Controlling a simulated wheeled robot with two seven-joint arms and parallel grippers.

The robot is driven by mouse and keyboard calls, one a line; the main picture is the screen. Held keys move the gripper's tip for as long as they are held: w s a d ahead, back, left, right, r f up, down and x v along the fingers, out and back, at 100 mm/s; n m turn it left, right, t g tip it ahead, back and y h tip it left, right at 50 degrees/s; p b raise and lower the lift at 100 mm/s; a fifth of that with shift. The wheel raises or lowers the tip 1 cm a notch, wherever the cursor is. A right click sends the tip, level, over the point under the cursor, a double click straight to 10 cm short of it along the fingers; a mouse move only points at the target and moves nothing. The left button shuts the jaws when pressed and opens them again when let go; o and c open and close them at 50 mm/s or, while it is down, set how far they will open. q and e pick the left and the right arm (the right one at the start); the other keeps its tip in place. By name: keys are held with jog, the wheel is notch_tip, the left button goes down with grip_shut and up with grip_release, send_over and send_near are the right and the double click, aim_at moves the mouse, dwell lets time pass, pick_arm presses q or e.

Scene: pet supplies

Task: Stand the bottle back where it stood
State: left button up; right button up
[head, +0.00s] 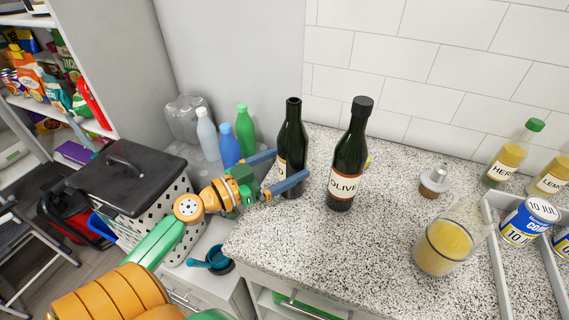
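A dark green bottle (292,135) without a visible cap stands upright at the left part of the speckled counter (330,250). My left gripper (287,168) reaches it from the left, low on its body. One blue finger passes in front of the bottle and the other lies behind its left side. I cannot tell whether the fingers press on it. The front finger hides part of its pale label, and its base appears to be on the counter. A capped dark bottle labelled OLIVE (347,160) stands to its right, apart from it. My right gripper is not in view.
A glass jug of yellow liquid (445,246), a grey-topped stopper (434,181), a rack with cans (529,218) and two labelled bottles stand on the right. Plastic bottles (230,145) and a black-lidded bin (128,180) are at left. The counter's front middle is clear.

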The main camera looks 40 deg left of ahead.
pick_arm(q)
jog(key=shift+r, duration=0.1)
jog(key=shift+s+a, duration=0.1)
jog(key=shift+s, duration=0.05)
jog(key=b+v, duration=0.5)
jog(key=v, duration=0.5)
jog(key=shift+s+a, duration=0.1)
jog(key=shift+s, duration=0.3)
jog(key=shift+s+a, duration=0.15)
jog(key=shift+s, duration=0.25)
